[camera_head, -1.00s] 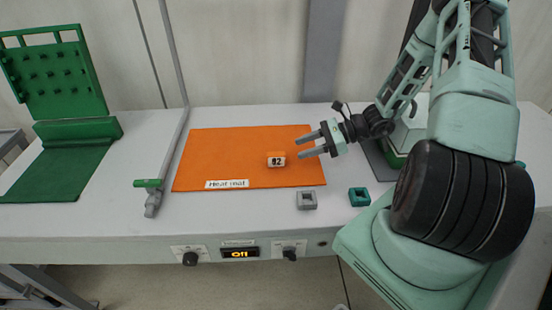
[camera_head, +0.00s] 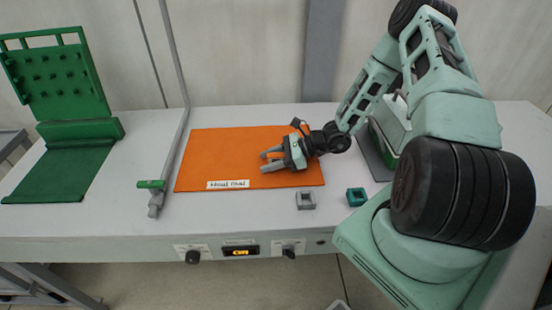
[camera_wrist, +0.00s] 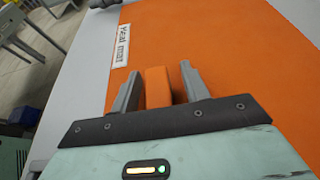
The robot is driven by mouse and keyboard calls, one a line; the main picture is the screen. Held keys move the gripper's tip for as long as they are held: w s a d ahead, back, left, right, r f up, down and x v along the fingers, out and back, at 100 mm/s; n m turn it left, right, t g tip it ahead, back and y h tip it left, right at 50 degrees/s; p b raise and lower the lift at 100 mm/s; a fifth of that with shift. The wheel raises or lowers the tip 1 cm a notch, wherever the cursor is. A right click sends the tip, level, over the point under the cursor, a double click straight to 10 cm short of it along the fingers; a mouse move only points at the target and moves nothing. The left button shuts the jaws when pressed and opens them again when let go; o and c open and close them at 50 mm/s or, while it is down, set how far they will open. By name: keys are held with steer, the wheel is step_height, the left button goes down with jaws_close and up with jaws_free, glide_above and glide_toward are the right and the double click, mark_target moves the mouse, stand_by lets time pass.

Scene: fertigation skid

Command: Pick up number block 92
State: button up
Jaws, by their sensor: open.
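The number block 92 (camera_wrist: 158,87) is an orange block on the orange heat mat. In the wrist view it sits between the two grey fingers of my gripper (camera_wrist: 159,86), with its number face not visible. The fingers are open, one on each side of the block. A thin gap shows at the right finger; whether the left finger touches it I cannot tell.
A grey square ring (camera_head: 306,201) and a teal one (camera_head: 357,197) lie on the table in front of the mat. A grey post with a green clamp (camera_head: 151,184) stands left of the mat. A green pegboard stand (camera_head: 70,130) is at far left. The left of the mat is clear.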

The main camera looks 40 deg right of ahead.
jaws_close()
steer(key=shift+r, duration=0.1)
